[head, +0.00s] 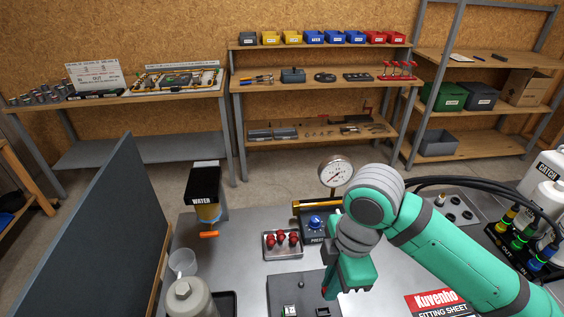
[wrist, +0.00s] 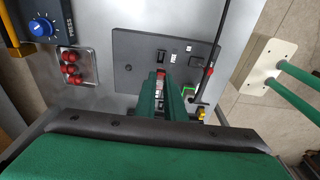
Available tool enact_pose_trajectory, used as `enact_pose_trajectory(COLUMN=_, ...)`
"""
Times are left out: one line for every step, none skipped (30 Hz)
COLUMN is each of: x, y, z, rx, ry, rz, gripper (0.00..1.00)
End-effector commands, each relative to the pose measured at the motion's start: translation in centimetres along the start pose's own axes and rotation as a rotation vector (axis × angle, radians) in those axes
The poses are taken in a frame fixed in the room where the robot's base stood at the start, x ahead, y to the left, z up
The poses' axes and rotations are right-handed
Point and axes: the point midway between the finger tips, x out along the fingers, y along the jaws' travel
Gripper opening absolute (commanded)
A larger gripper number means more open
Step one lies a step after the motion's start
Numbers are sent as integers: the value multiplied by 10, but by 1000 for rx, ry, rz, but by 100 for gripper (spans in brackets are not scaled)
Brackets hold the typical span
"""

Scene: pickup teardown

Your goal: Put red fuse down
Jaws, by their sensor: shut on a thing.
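My gripper (head: 335,288) is low over the dark panel (head: 286,283) on the grey bench. In the wrist view its green fingers (wrist: 163,84) are close together over the panel (wrist: 137,52), shut on a small red fuse (wrist: 160,73) at their tips. Most of the fuse is hidden by the fingers, and I cannot tell whether it touches the panel. A metal tray (head: 270,255) with several red pieces lies behind the panel; this tray also shows in the wrist view (wrist: 88,78).
A pressure gauge (head: 336,172) and a blue knob (head: 315,222) stand behind my gripper. A black WATER box (head: 203,185) is at the left. A black lead (wrist: 214,50) with a red part crosses the panel's right side. Bottles (head: 546,195) stand at the right.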

Motion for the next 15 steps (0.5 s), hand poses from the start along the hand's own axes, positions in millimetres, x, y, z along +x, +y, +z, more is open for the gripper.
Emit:
enact_pose_trajectory(x=-6, y=1, z=0, rx=0, ry=-1, rz=1, gripper=0)
enact_pose_trajectory(x=-10, y=1, z=-1, rx=0, ry=-1, rz=1, gripper=0)
enact_pose_trajectory(x=-16, y=0, z=-2, rx=0, ry=-1, rz=1, gripper=0)
enact_pose_trajectory(x=-20, y=1, z=-2, rx=0, ry=-2, rz=1, gripper=0)
enact_pose_trajectory(x=-24, y=1, z=-3, rx=0, ry=-1, rz=1, gripper=0)
enact_pose_trajectory(x=-28, y=1, z=-4, rx=0, ry=-1, rz=0, gripper=0)
enact_pose_trajectory(x=-32, y=1, z=-4, rx=1, ry=-1, rz=0, gripper=0)
enact_pose_trajectory(x=-36, y=1, z=-4, rx=1, ry=-2, rz=1, gripper=0)
enact_pose_trajectory(x=-41, y=0, z=-5, rx=0, ry=-1, rz=1, gripper=0)
enact_pose_trajectory(x=-44, y=0, z=-5, rx=0, ry=-1, rz=0, gripper=0)
enact_pose_trajectory(x=-40, y=0, z=-5, rx=1, ry=0, rz=-2, gripper=0)
enact_pose_trajectory(x=-34, y=0, z=-3, rx=4, ry=0, rz=-3, gripper=0)
enact_pose_trajectory(x=-31, y=0, z=-2, rx=5, ry=-1, rz=-3, gripper=0)
enact_pose_trajectory(x=-27, y=0, z=-2, rx=6, ry=0, rz=-3, gripper=0)
enact_pose_trajectory(x=-22, y=0, z=-1, rx=6, ry=0, rz=-3, gripper=0)
